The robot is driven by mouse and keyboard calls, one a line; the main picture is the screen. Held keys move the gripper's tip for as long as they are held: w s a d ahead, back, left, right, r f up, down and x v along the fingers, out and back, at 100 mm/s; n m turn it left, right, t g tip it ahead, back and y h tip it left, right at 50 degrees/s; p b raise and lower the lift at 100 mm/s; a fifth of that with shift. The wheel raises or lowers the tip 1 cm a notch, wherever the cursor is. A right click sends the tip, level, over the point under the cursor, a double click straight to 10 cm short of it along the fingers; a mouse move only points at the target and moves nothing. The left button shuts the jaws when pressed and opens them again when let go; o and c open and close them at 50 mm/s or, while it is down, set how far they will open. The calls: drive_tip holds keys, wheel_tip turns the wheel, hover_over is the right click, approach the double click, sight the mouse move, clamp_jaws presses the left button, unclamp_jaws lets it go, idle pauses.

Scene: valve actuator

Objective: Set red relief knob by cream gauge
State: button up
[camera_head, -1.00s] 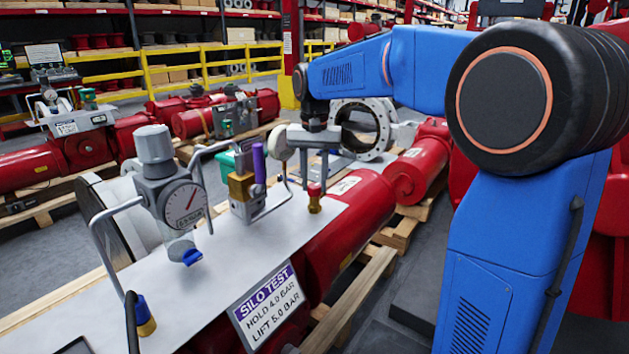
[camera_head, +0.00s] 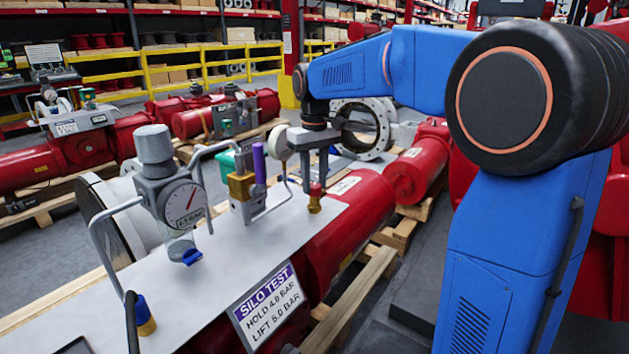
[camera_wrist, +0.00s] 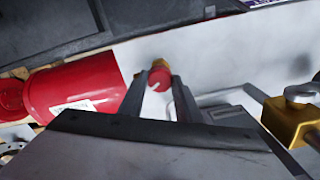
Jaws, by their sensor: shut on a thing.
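The red relief knob (camera_head: 316,189) sits upright on a brass fitting (camera_head: 314,204) near the right end of the pale panel (camera_head: 222,244). My gripper (camera_head: 315,182) points down over it, with the knob between its fingers. In the wrist view the round red knob top (camera_wrist: 157,79), with a pale mark, shows between my fingertips (camera_wrist: 164,78). The cream gauge (camera_head: 277,147) stands left of my gripper on a thin bent pipe. It is seen nearly edge-on, so its reading is hidden.
A grey regulator with a round dial (camera_head: 185,202) stands left on the panel. A brass valve with a purple lever (camera_head: 259,161) is between it and my gripper. A sign (camera_head: 269,306) reads HOLD 4.0 BAR, LIFT 5.0 BAR. A red cylinder (camera_head: 345,230) lies along the right.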

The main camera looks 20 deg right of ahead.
sight(315, 185)
drive_tip(key=shift+n, duration=2)
drive_tip(key=o, duration=1.1)
drive_tip(key=shift+c, duration=0.2)
drive_tip(key=shift+r, duration=0.1)
wheel_tip(315, 185, up, 17)
drive_tip(key=shift+r, duration=0.15)
drive_tip(key=shift+s, duration=0.1)
